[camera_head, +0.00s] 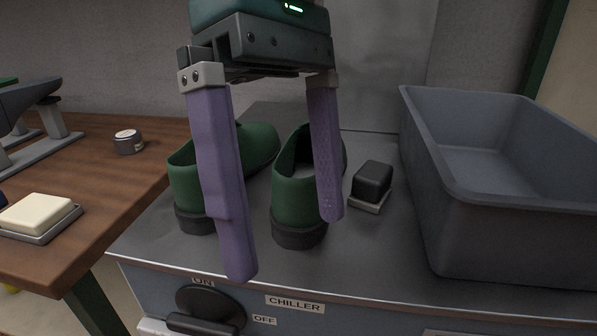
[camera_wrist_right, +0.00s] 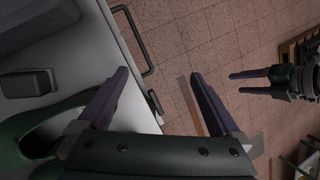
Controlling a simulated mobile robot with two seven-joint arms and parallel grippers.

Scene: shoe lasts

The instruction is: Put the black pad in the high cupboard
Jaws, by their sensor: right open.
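The black pad (camera_head: 372,180) is a small dark block with a pale base, standing on the grey chiller top (camera_head: 385,255) between the green shoes and the grey bin. It also shows in the right wrist view (camera_wrist_right: 28,83) at the left. My right gripper (camera_head: 286,245) is open and empty, its purple fingers pointing down in front of the green shoes, left of the pad and apart from it. My left gripper (camera_wrist_right: 237,83) shows at the right of the right wrist view, its two purple fingers apart with nothing between them. No high cupboard is in view.
Two green shoes (camera_head: 295,205) stand behind my right fingers. A deep grey bin (camera_head: 425,180) is close on the pad's right. On the wooden table (camera_head: 100,190) are a cream block (camera_head: 37,212) on a tray, a small round tin (camera_head: 128,142) and a grey metal stand (camera_head: 35,130).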

